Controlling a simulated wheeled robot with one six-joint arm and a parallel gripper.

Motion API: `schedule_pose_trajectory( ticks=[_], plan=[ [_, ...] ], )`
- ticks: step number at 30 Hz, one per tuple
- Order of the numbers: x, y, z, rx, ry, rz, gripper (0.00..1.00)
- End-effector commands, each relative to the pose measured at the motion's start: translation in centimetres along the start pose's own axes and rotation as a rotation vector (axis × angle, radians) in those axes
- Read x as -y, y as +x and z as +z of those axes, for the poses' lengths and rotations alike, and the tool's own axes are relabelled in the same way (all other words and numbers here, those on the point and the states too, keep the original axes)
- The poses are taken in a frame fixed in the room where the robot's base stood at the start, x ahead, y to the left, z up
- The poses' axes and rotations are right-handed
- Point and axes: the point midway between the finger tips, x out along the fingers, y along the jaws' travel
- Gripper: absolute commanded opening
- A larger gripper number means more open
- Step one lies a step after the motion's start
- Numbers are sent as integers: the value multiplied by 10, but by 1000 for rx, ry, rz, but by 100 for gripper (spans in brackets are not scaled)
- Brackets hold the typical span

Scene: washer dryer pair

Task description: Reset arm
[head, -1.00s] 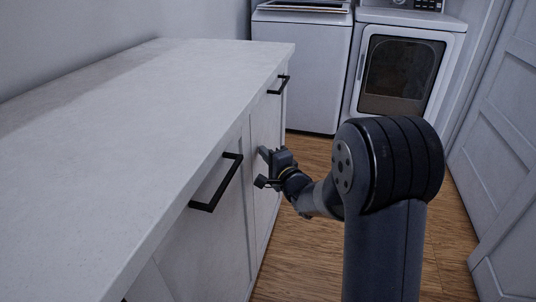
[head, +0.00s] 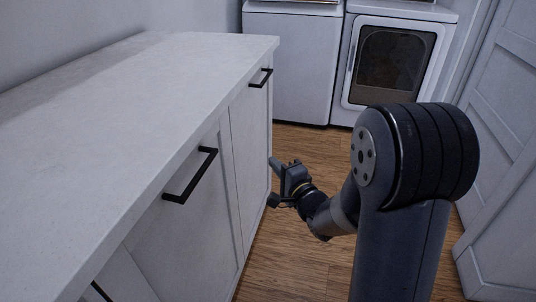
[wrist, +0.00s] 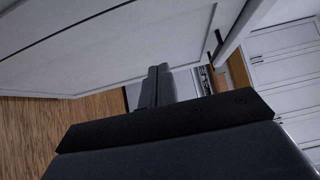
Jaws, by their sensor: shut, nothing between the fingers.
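My gripper (head: 274,181) is at the end of my dark grey arm, low beside the right side of the white cabinet front (head: 195,232). It points toward the cabinet, above the wood floor. I cannot tell from the head view whether it touches the cabinet. In the wrist view, my gripper's fingers (wrist: 157,84) are together, with nothing between them. My arm's large black joint hides part of the floor and the right wall.
The white counter (head: 130,100) runs along the left, with black handles (head: 190,175) on its front. A white washer (head: 290,65) and a dryer (head: 392,60) stand at the back. A panelled white door (head: 500,160) is on the right. Wood floor (head: 285,262) lies between.

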Motion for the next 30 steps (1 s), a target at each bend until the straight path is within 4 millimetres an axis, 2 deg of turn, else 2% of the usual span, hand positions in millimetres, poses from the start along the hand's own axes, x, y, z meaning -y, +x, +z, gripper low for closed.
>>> schedule_pose_trajectory(
  ticks=[6,17,23,30],
  plan=[
    [0,-14,0,0,0,0,0],
    [-1,-12,0,1,0,0,0],
    [-2,8,1,2,-1,-2,0],
    [-2,49,1,3,0,-2,0]
  ],
)
